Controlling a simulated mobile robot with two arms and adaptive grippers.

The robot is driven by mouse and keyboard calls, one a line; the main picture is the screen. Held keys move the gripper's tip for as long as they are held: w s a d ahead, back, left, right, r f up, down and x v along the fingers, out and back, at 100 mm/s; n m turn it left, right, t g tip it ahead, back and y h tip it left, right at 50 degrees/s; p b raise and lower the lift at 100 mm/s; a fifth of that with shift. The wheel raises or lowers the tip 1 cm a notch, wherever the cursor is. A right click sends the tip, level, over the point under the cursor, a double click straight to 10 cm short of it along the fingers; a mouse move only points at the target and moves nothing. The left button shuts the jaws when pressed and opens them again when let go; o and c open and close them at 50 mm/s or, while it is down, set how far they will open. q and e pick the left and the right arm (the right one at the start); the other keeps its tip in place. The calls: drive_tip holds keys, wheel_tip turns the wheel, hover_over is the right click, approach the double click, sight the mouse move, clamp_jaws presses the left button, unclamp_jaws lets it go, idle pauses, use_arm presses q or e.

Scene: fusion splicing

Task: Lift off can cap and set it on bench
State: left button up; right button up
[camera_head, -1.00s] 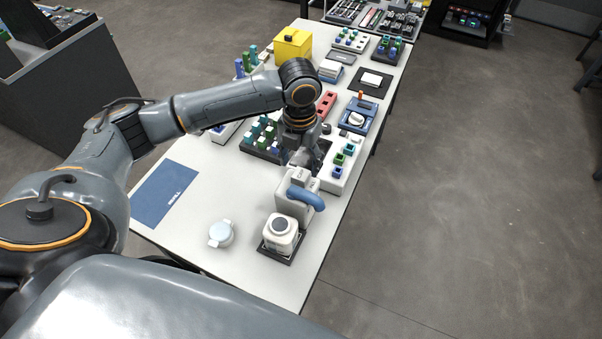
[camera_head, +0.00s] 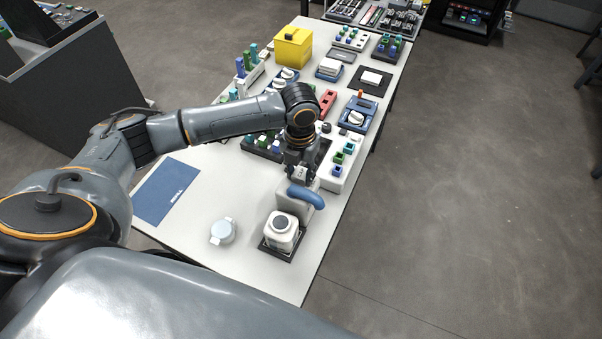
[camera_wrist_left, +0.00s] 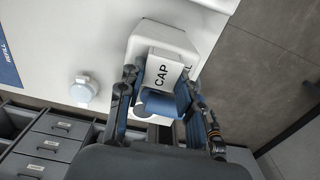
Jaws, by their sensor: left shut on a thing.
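In the left wrist view the can (camera_wrist_left: 151,36) lies behind a white block marked CAP, the can cap (camera_wrist_left: 165,70). My left gripper (camera_head: 299,178) is over the can top. In the left wrist view its fingers (camera_wrist_left: 160,84) stand either side of the cap and are shut on it. Whether the cap still touches the can is hard to tell. My right gripper is not in view.
Block racks (camera_head: 337,176) sit behind.

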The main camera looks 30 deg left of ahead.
use_arm(q)
drive_tip(key=shift+r+b, duration=0.4)
drive_tip(key=shift+r, duration=0.15)
drive_tip(key=s+d+r+b, duration=0.2)
drive_tip(key=d+r, duration=0.4)
drive_tip(key=s+d+r+b, duration=0.2)
drive_tip(key=d+r, duration=0.4)
drive_tip(key=d, duration=0.1)
drive_tip(key=shift+s+d, duration=0.15)
drive_tip(key=shift+s, duration=0.2)
drive_tip(key=shift+o, duration=0.5)
